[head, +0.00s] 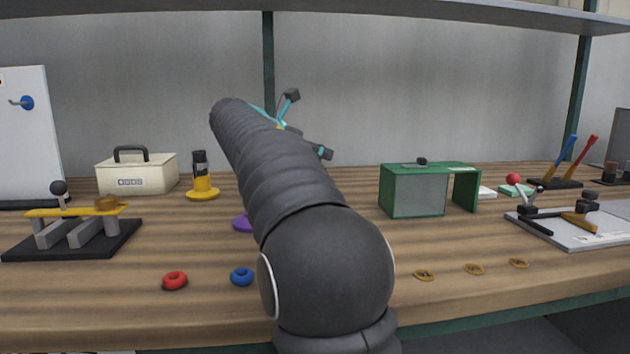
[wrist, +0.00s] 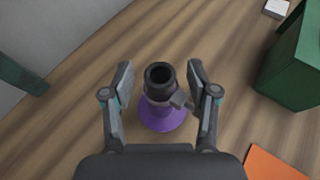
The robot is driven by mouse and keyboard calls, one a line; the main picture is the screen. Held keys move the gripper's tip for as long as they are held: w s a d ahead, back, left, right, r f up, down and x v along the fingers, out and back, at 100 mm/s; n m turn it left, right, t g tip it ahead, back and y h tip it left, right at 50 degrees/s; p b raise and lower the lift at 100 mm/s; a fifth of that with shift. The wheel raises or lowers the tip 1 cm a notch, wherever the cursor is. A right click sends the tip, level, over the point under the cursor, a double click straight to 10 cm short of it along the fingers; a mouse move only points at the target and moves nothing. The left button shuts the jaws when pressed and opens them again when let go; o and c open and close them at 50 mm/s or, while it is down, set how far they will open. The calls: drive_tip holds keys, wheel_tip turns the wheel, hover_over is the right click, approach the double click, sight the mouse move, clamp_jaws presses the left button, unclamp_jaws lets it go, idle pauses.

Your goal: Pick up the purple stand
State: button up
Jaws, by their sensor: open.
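The purple stand (wrist: 160,116) has a round purple base and a dark upright tube on top, seen from above in the wrist view. A small grey piece sticks out from the tube's side toward the right finger. My gripper (wrist: 160,78) is open, with one finger on each side of the tube and gaps between the fingers and the tube. In the head view, only the left edge of the purple base (head: 242,223) shows; my arm hides the rest. My gripper's fingers (head: 305,124) show partly behind the arm there.
A yellow-based stand (head: 202,190) and a cream box (head: 137,174) stand left of it. A green box (head: 415,191) stands to the right. Red (head: 174,281) and blue (head: 242,276) rings lie in front. An orange sheet (wrist: 274,163) shows at lower right in the wrist view.

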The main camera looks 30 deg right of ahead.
drive_tip(key=shift+d+f, duration=0.1)
drive_tip(key=shift+d, duration=0.15)
clamp_jaws()
